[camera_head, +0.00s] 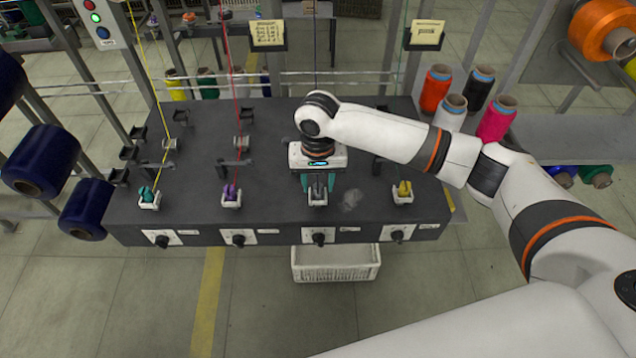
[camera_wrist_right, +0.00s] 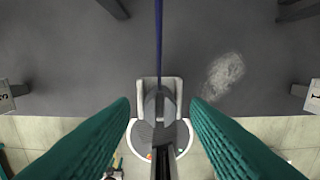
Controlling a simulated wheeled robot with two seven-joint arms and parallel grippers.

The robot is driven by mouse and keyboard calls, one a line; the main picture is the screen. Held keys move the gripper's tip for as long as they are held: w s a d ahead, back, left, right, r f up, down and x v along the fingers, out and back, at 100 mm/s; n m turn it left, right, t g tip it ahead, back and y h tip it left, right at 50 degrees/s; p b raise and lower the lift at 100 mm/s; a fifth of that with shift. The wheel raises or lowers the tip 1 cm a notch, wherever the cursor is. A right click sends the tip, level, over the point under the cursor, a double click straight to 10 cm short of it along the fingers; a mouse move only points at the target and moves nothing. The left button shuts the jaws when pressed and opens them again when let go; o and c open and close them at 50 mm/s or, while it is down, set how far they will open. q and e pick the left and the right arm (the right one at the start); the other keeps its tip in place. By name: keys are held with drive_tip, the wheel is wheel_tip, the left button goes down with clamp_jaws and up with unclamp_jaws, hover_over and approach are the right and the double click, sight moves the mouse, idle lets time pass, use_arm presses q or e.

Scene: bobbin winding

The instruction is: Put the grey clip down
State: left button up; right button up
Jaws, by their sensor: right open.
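The grey clip (camera_head: 318,190) sits in a white holder (camera_head: 318,202) near the front edge of the black bench, third from the left. In the right wrist view the grey clip (camera_wrist_right: 150,132) is in the middle, with a dark blue thread (camera_wrist_right: 158,40) running away from it. My right gripper (camera_head: 318,183) is above the holder, pointing down. Its teal fingers (camera_wrist_right: 160,104) are open, one on each side of the clip, with a visible gap to both. My left gripper is not in view.
Teal (camera_head: 147,194), purple (camera_head: 230,192) and yellow (camera_head: 405,188) clips sit in similar holders along the bench (camera_head: 270,215). Black knobs line its front. A white crate (camera_head: 335,264) stands on the floor below. Thread cones (camera_head: 435,88) stand at the right.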

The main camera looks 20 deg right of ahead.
sight(318, 186)
wheel_tip(318, 186, up, 11)
drive_tip(key=b, duration=0.1)
drive_tip(key=shift+r+b, duration=0.2)
drive_tip(key=shift+b, duration=0.2)
